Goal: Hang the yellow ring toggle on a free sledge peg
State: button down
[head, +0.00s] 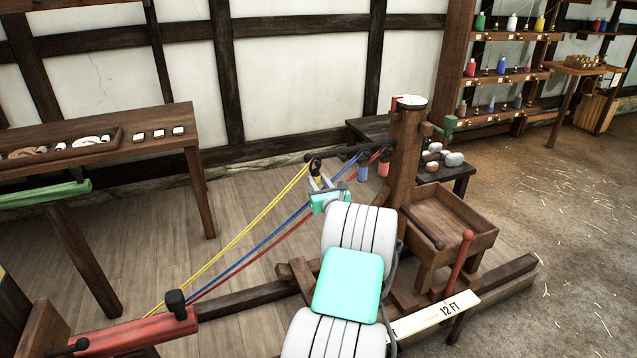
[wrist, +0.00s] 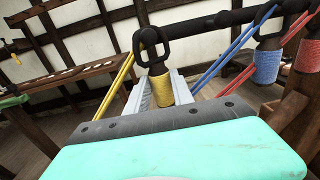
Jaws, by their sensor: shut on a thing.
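My gripper (head: 317,182) is shut on the yellow ring toggle (wrist: 162,88), gripping its yellow sleeve between pale fingers. The toggle is upright with its black ring (wrist: 153,46) on top. The ring is at the left end of the dark peg bar (wrist: 205,33). A dark peg end shows within the ring's outline, but I cannot tell whether the ring is around it or only in front. The yellow rope (head: 235,243) runs taut from there to lower left. A blue toggle (wrist: 267,66) and a red toggle (wrist: 306,57) hang from the bar to the right.
The wooden sledge post (head: 406,150) stands right of the bar, with an open wooden box (head: 452,222) beside it. Blue and red ropes run close by on the right of the yellow one. A red lever (head: 460,262) rises at lower right.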

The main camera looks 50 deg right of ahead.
dwell(0.3)
jog(key=c, duration=1)
grip_release()
